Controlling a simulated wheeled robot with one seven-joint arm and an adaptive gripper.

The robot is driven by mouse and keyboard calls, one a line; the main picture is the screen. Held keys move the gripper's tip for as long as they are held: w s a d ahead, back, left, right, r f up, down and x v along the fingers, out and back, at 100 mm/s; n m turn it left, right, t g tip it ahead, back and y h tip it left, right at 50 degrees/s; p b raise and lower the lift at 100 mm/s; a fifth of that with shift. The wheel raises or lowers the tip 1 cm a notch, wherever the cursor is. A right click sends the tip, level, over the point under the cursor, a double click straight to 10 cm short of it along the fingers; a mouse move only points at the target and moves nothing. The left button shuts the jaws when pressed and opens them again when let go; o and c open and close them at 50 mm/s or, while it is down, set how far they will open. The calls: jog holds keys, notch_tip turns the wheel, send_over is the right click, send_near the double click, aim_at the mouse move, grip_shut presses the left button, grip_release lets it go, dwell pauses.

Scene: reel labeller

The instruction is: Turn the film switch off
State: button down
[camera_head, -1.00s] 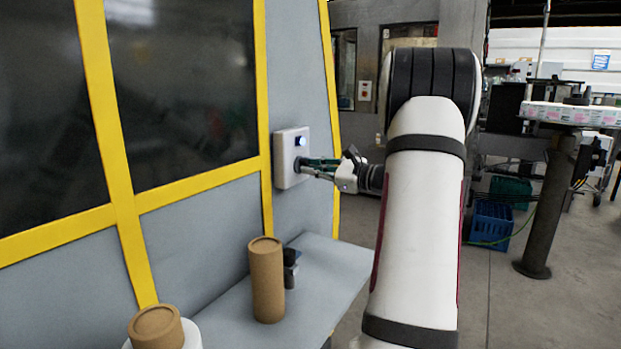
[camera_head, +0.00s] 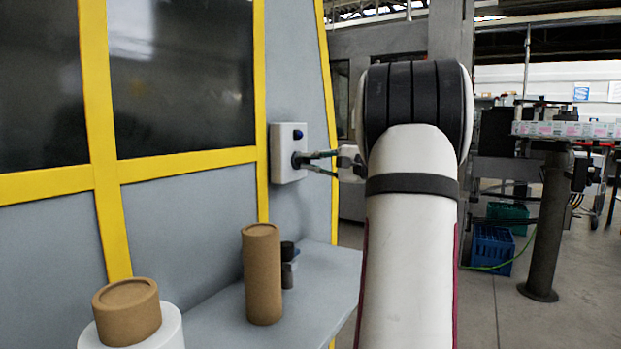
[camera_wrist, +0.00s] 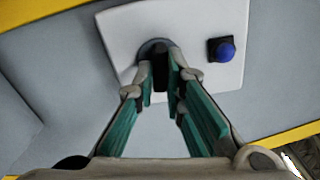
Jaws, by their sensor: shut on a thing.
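The white switch box (camera_head: 287,172) is fixed to the grey machine panel; it fills the top of the wrist view (camera_wrist: 218,20). A dark rotary knob (camera_wrist: 160,80) sits on the box, partly hidden by my fingers. My gripper (camera_head: 303,160) reaches the box from the right. In the wrist view its green-padded fingertips (camera_wrist: 160,75) stand on both sides of the knob and are shut on it. A blue lamp or button (camera_wrist: 222,49) sits beside the knob. In the head view this blue lamp (camera_head: 297,134) is above my fingertips and looks dark, unlit.
A grey shelf (camera_head: 325,290) juts out below the box. It carries a tall brown cardboard tube (camera_head: 262,275) and a small dark device (camera_head: 289,267). A short brown roll (camera_head: 127,311) stands on a white cylinder (camera_head: 165,335) at lower left. Yellow frame bars (camera_head: 262,100) edge the panel.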

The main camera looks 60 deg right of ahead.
jog(key=shift+f+n+b, duration=0.2)
jog(key=shift+n+b, duration=0.9)
jog(key=shift+b, duration=0.15)
jog(key=shift+r, duration=0.1)
jog(key=c, duration=1.7)
grip_release()
jog(key=shift+o, duration=0.2)
jog(key=shift+s, duration=0.1)
jog(key=s, duration=1.2)
jog(key=shift+d, duration=0.45)
